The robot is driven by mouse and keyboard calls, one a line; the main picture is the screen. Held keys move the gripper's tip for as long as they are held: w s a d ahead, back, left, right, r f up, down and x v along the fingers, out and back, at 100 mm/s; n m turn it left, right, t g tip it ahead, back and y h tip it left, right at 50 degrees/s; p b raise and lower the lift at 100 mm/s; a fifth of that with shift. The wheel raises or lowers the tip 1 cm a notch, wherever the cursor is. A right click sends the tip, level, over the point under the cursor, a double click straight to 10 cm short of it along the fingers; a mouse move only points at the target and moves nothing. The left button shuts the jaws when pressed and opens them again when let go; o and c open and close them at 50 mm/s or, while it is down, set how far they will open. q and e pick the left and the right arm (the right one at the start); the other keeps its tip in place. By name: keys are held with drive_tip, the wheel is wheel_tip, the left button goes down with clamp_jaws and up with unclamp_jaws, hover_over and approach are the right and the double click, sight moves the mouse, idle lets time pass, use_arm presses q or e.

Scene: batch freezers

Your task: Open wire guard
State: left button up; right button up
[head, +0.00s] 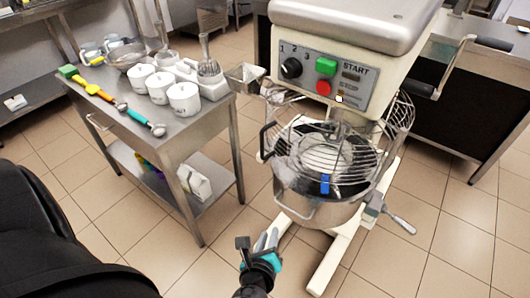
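The wire guard (343,173) is a curved metal cage on the mixer. Its front part lies over the steel bowl (300,205), and a blue tab (325,184) sits at its front. The guard looks closed over the bowl. My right gripper is not in view.
The mixer head has a black dial (291,68), a green button (326,66) and a red button (323,87). A lever (402,224) sticks out right of the bowl. A steel cart (192,128) with white canisters and utensils stands left. Tiled floor is clear between them.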

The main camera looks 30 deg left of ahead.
use_arm(q)
wheel_tip(320, 180, up, 9)
drive_tip(key=w+a+m+t+y+b, duration=0.1)
drive_tip(key=w+a+m+t+y, duration=0.1)
drive_tip(key=m+t, duration=0.1)
drive_tip(key=m+t+y+b, duration=0.1)
drive_tip(key=m+t+y, duration=0.1)
approach(262, 144)
drive_tip(key=x, duration=1.2)
drive_tip(key=shift+w+a+b, duration=0.1)
drive_tip(key=shift+w+b, duration=0.1)
drive_tip(key=shift+b, duration=0.2)
drive_tip(key=shift+w+a, duration=0.25)
drive_tip(key=shift+w, duration=0.15)
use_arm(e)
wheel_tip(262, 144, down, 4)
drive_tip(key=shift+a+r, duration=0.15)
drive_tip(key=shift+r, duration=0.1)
use_arm(q)
drive_tip(key=shift+c, duration=0.2)
clamp_jaws()
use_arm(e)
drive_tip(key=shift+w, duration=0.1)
